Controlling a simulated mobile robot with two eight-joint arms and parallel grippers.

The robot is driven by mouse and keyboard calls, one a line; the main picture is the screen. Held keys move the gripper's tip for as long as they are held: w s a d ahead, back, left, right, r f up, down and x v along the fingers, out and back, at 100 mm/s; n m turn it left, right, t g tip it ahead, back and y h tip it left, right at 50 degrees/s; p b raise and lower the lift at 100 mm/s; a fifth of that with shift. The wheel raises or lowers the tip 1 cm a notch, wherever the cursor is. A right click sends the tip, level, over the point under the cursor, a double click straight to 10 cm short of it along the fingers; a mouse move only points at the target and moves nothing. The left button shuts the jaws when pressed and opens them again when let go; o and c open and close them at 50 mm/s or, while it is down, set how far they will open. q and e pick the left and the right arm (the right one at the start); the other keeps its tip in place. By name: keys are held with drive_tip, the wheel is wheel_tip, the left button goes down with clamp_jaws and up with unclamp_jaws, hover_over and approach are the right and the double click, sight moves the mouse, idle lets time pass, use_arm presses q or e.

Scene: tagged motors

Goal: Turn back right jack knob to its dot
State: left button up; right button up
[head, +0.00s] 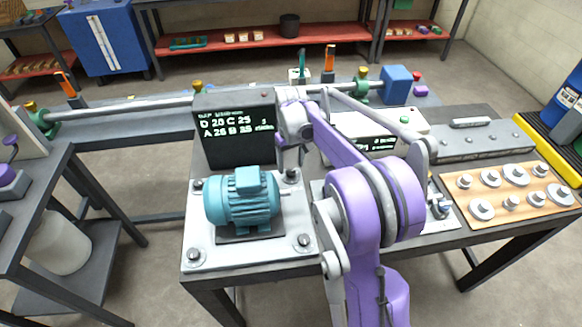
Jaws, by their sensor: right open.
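A teal motor (241,200) sits on a pale square plate (205,256) on the dark table. Grey jack knobs stand at the plate's corners: front left (194,254), front right (304,241), back left (198,184) and back right (291,175). My right arm reaches in from the bottom, and my right gripper (287,156) points down just above the back right knob. Its jaws are open. They are small here, and I cannot tell whether they reach around the knob. The dot at this knob cannot be made out. My left gripper is not in view.
A black display (236,135) with lettered readings stands behind the motor. A pale box with a green button (404,119) is behind my right arm. A wooden board (515,190) with several metal pieces lies at the right. A long shaft (130,108) runs along the bench behind.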

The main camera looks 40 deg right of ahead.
sight(291, 172)
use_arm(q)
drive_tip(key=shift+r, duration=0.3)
use_arm(e)
wheel_tip(291, 172, up, 8)
drive_tip(key=shift+r, duration=0.2)
